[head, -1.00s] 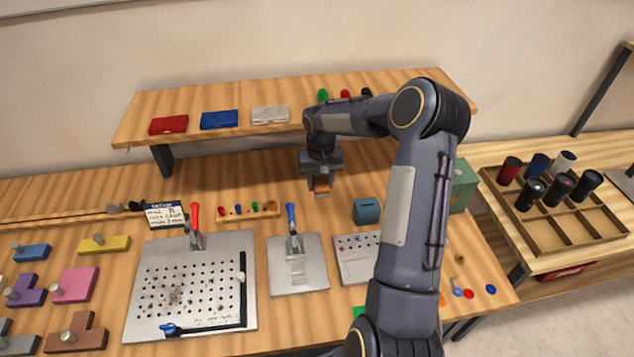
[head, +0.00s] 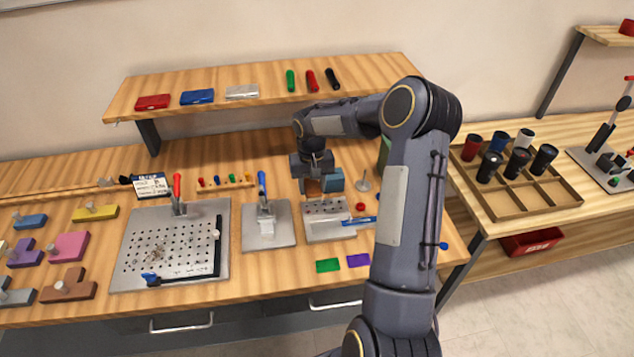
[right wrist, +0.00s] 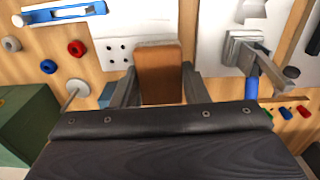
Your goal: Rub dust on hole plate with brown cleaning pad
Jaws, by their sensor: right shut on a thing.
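My right gripper (head: 312,184) is shut on the brown cleaning pad (right wrist: 160,72), which sticks out between the two fingers in the right wrist view. In the head view the pad (head: 312,189) is mostly hidden under the gripper, above the back part of the table. The hole plate (head: 135,272) is a large grey metal plate with rows of holes, at the left front, well left of the gripper. A speckled brownish dust patch (head: 157,257) lies on its left middle part. My left gripper is not in view.
A smaller clamp plate (head: 283,237) and a small holed plate (head: 317,207) lie between the hole plate and my right arm. A red-handled clamp (head: 177,190) rises at the hole plate's back edge. A blue box (head: 333,180) stands beside the gripper, below the shelf (head: 240,113).

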